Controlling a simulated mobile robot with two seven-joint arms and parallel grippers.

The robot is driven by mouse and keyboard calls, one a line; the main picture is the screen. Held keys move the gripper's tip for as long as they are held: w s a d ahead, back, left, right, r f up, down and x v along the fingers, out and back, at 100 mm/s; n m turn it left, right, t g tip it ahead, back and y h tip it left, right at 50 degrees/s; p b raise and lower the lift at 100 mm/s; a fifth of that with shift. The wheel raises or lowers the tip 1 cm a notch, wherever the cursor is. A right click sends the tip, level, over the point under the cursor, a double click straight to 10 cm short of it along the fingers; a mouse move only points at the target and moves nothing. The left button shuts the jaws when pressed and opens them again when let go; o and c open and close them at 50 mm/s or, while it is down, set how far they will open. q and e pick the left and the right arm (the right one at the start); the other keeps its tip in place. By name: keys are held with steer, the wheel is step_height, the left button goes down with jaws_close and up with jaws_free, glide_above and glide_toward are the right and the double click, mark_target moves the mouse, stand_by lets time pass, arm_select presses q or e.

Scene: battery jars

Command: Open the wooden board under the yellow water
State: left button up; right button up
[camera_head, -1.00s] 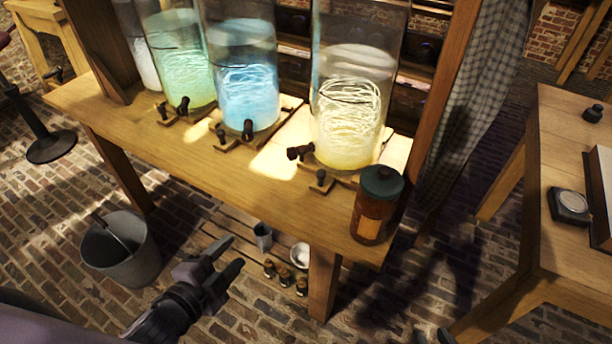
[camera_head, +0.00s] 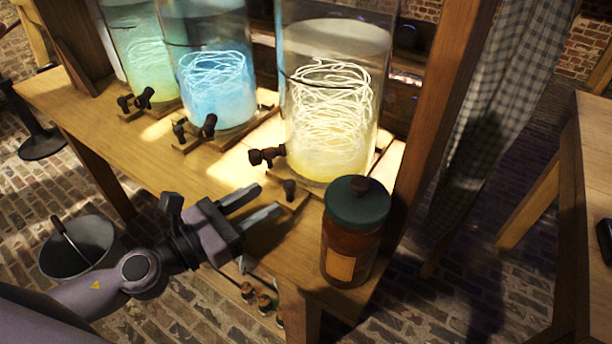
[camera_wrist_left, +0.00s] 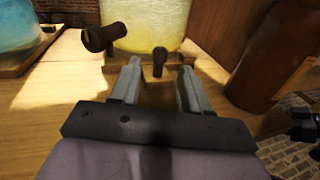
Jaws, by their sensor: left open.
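The jar of yellow water (camera_head: 335,125) stands on the wooden table, with a dark tap (camera_head: 266,156) at its lower front. The wooden board (camera_head: 300,198) lies under it, and a small dark knob (camera_head: 289,188) stands on the board's front part. My left gripper (camera_head: 262,205) is open and empty, just in front of and to the left of the knob in the head view. In the left wrist view, the knob (camera_wrist_left: 159,62) shows between and beyond the two fingertips (camera_wrist_left: 158,72); I cannot tell whether they touch it. The right gripper is not in view.
A brown jar with a green lid (camera_head: 352,225) stands close to the right of the board, near the table's corner. Blue (camera_head: 215,90) and green (camera_head: 145,65) water jars stand to the left. A bucket (camera_head: 78,247) is on the brick floor.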

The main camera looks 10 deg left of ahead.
mark_target(289, 181)
arm_select(q)
steer(key=shift+w+d+r+p, duration=0.1)
steer(key=shift+w+d+p, duration=0.25)
steer(key=shift+w, duration=0.15)
steer(key=shift+p+x, duration=0.8)
steer(key=shift+x, duration=2.15)
jaws_close()
